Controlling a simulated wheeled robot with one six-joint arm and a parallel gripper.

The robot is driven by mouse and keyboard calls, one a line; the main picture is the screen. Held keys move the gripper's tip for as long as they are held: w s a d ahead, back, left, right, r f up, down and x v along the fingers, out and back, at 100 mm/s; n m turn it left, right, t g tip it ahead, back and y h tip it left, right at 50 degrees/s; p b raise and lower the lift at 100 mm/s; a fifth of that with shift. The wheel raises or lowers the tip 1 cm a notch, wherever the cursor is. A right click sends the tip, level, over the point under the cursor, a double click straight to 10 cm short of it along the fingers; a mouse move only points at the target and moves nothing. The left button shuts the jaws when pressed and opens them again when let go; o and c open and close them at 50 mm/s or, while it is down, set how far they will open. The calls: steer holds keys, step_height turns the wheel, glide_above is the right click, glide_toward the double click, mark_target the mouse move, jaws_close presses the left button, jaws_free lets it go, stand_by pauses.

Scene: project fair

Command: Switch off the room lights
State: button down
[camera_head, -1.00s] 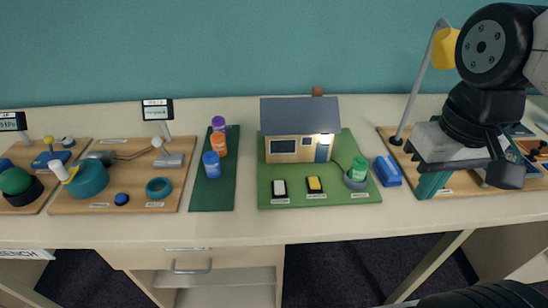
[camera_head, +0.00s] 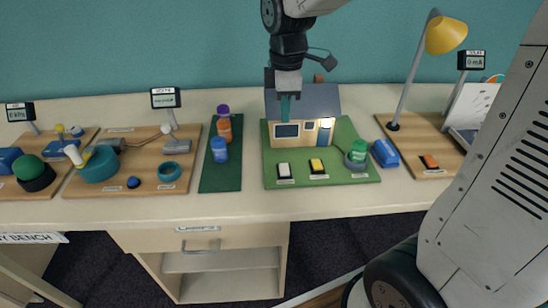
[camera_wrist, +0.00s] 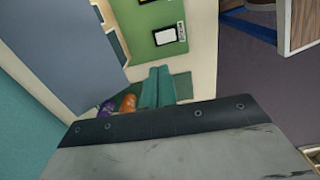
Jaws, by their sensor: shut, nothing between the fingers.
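The model house (camera_head: 302,110) stands on a green board (camera_head: 345,172) in the middle of the bench, with its porch lamp lit beside the door and its windows dark. In front of it are a white rocker switch (camera_head: 284,170) and a yellow rocker switch (camera_head: 317,166); their labels are too small to read. The white switch also shows in the wrist view (camera_wrist: 166,36). My gripper (camera_head: 286,117) points down at the left part of the house's front, above and behind the white switch, apart from it. Its teal fingers are together and empty, also in the wrist view (camera_wrist: 158,88).
A yellow lamp (camera_head: 446,36) stands right. The bench front strip is clear.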

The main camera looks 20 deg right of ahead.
mark_target(284, 165)
steer(key=shift+f, duration=0.1)
stand_by(0.3)
step_height(284, 165, down, 13)
steer(key=shift+f, duration=0.45)
stand_by(0.3)
